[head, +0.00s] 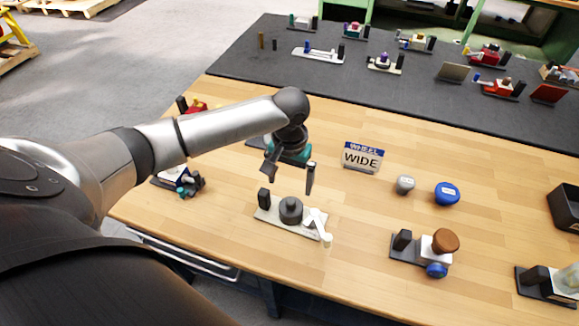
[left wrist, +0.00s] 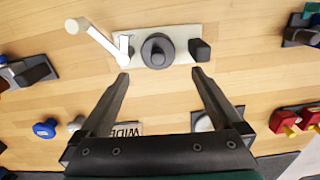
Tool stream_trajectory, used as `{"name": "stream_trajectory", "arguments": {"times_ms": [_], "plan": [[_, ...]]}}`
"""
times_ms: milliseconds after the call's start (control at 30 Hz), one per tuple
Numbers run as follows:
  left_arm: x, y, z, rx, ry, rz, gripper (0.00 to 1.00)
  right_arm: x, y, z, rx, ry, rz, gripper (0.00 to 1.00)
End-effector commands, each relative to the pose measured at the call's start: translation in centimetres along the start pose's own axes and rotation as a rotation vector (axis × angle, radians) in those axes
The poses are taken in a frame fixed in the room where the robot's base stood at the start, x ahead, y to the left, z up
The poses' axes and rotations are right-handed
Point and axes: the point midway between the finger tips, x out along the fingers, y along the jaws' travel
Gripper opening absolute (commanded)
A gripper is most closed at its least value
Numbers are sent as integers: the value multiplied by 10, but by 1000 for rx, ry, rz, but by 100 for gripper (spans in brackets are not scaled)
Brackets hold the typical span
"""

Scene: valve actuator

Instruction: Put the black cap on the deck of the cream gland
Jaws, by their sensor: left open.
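The cream gland (head: 267,217) is a flat cream plate on the wooden table, with a black upright block at one end and a white lever at the other. A dark round stepped piece (head: 291,210), which looks like the black cap, is at the middle of the plate; it also shows in the left wrist view (left wrist: 158,50). I cannot tell whether it is loose or part of the gland. My left gripper (head: 288,182) is open and empty, pointing down above the gland. In the left wrist view the fingertips (left wrist: 160,73) are on either side, just short of the dark piece.
A "WIDE" sign (head: 362,158) stands behind and right of the gland. A grey knob (head: 405,184) and a blue knob (head: 447,193) are to the right. A unit with a brown knob (head: 445,240) stands nearer the front. Several other units stand on the dark mat (head: 330,85).

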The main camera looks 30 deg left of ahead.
Motion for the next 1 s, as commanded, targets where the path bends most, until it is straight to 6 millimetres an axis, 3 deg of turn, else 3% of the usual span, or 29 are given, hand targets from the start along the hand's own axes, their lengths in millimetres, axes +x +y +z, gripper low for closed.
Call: {"name": "stream_trajectory", "arguments": {"times_ms": [100,300,1000], "plan": [[-21,0,0,1,1,0,100,-2,0,0,0,0,0,0],[-36,0,0,0,0,-1,100,-2,0,0,0,0,0,0],[-37,-1,0,0,-2,-2,100,-2,0,-3,0,4,0,0]]}}
